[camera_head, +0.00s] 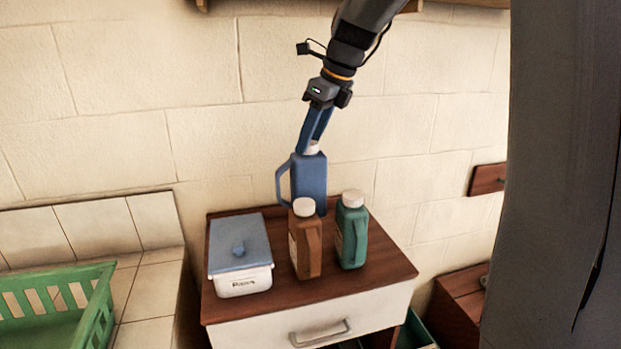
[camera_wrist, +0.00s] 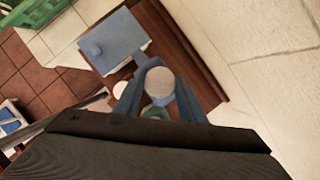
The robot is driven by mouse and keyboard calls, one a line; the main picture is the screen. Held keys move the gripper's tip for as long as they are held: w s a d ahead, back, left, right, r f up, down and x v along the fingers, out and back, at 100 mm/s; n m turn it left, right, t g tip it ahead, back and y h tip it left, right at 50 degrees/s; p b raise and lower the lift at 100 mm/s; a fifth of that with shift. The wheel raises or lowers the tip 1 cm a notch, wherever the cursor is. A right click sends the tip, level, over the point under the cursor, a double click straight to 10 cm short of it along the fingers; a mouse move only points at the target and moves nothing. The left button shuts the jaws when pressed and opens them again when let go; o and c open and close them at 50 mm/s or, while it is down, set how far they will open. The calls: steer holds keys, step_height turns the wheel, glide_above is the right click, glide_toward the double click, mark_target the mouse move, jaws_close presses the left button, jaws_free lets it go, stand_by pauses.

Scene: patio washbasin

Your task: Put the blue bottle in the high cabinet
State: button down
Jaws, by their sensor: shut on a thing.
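The blue bottle (camera_head: 309,178) has a side handle and a pale cap. It is upright behind the brown and green bottles at the back of the small cabinet top; whether its base touches the wood is hidden. My gripper (camera_head: 313,146) comes from above and is shut on its cap. In the wrist view the pale cap (camera_wrist: 160,84) sits between the two blue fingers of my gripper (camera_wrist: 160,96), with a little of the blue body below it. The high cabinet cannot be made out; only wooden edges show at the top of the head view.
A brown bottle (camera_head: 305,240) and a green bottle (camera_head: 352,232) stand close in front of the blue one. A blue-lidded white box (camera_head: 240,262) is at left on the wooden top (camera_head: 370,283). A green crate (camera_head: 95,305) stands far left. A tiled wall is behind.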

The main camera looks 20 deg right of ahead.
mark_target(311, 180)
steer(key=shift+f+p, duration=1.05)
steer(key=shift+f, duration=4.35)
steer(key=c, duration=1.2)
jaws_free()
steer(key=shift+o, duration=0.2)
